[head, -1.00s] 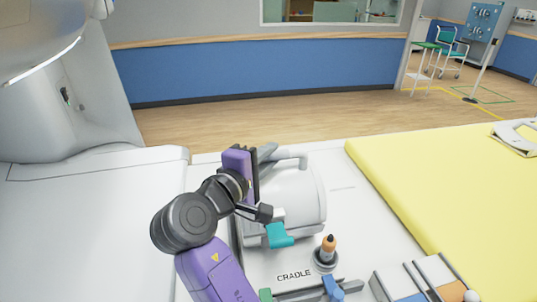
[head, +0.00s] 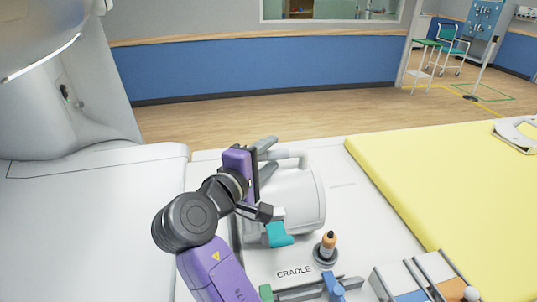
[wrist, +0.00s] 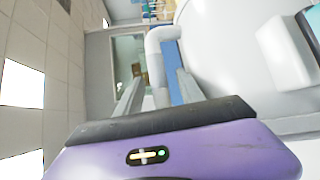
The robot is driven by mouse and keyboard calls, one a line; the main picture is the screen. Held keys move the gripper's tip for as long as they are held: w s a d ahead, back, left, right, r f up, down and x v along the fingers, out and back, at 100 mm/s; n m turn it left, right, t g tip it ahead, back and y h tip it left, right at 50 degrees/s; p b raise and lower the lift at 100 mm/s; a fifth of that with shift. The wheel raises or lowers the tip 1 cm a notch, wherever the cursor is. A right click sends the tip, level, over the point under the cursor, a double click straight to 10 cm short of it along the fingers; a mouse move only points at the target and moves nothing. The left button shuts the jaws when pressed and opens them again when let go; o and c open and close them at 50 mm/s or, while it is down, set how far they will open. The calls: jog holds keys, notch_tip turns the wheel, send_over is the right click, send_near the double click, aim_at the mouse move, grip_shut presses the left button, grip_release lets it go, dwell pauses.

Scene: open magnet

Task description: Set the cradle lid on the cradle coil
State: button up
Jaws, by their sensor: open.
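The cradle lid (head: 297,190) is a rounded white shell with a grey-white bar handle (head: 290,155) on top. It appears to rest on the cradle coil (head: 258,238), whose base is mostly hidden under it and behind my arm; whether it is fully seated I cannot tell. My gripper (head: 272,152) is open at the left end of the handle. In the wrist view the handle (wrist: 160,62) stands between the two spread fingers (wrist: 158,88), with a gap visible on at least one side. A teal latch (head: 279,235) sticks out at the coil's front.
A peg with an orange top (head: 329,246) stands right of the word CRADLE. A blue clip (head: 333,288) and a tray with coloured compartments (head: 410,293) are at the front. A yellow mat (head: 440,180) covers the right side. A white machine housing (head: 90,200) is at left.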

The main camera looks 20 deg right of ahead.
jog(key=b+v, duration=0.1)
jog(key=v, duration=0.7)
jog(key=shift+r, duration=0.1)
